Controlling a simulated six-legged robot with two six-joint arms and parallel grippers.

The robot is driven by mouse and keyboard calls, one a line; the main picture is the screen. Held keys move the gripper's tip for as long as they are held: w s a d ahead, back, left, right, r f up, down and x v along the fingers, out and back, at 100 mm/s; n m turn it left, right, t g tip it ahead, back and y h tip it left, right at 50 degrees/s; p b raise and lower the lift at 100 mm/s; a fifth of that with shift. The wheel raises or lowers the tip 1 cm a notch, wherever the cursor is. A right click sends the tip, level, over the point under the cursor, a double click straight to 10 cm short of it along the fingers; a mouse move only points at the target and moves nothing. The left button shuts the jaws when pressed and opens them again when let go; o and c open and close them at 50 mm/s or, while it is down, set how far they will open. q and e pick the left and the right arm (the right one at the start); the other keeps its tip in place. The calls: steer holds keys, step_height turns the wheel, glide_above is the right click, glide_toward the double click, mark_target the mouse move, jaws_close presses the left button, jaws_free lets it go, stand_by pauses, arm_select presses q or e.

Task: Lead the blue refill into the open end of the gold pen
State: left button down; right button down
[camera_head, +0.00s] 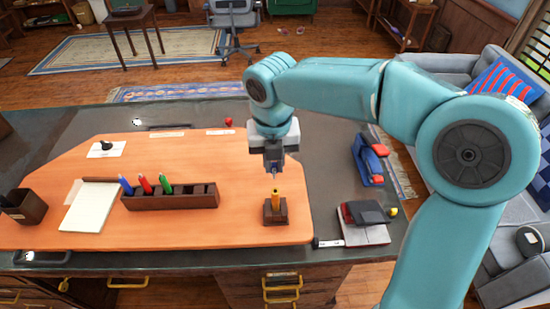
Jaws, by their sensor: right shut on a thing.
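The gold pen (275,198) stands upright in a small dark wooden block (275,214) near the right part of the orange desk mat. My right gripper (274,169) points down just above the pen. It is shut on a thin piece, which looks like the blue refill (274,176); it is very small here and mostly hidden by the fingers. Its lower end is close above the pen's top. I cannot tell whether they touch. My left gripper is not in view.
A dark wooden rack (170,199) with a blue, a red and a green pen stands to the left. A notepad (90,207) and a dark cup (25,207) are further left. A blue-red stapler-like tool (368,160) and a stacked notebook (364,225) lie to the right.

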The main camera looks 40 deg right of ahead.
mark_target(274, 173)
steer(key=shift+d+f+b, duration=0.2)
steer(key=shift+f+b, duration=0.1)
steer(key=shift+f, duration=0.3)
steer(key=shift+a+f+b, duration=0.1)
steer(key=shift+f+b, duration=0.35)
steer(key=shift+f, duration=0.25)
steer(key=shift+f+b, duration=0.3)
steer(key=shift+f, duration=0.15)
steer(key=shift+w+f+b, duration=0.1)
steer(key=shift+f+b, duration=0.35)
steer(key=shift+f, duration=0.25)
steer(key=shift+f+b, duration=0.7)
steer(key=shift+f, duration=0.35)
steer(key=shift+f, duration=0.55)
steer(key=c, duration=1)
jaws_free()
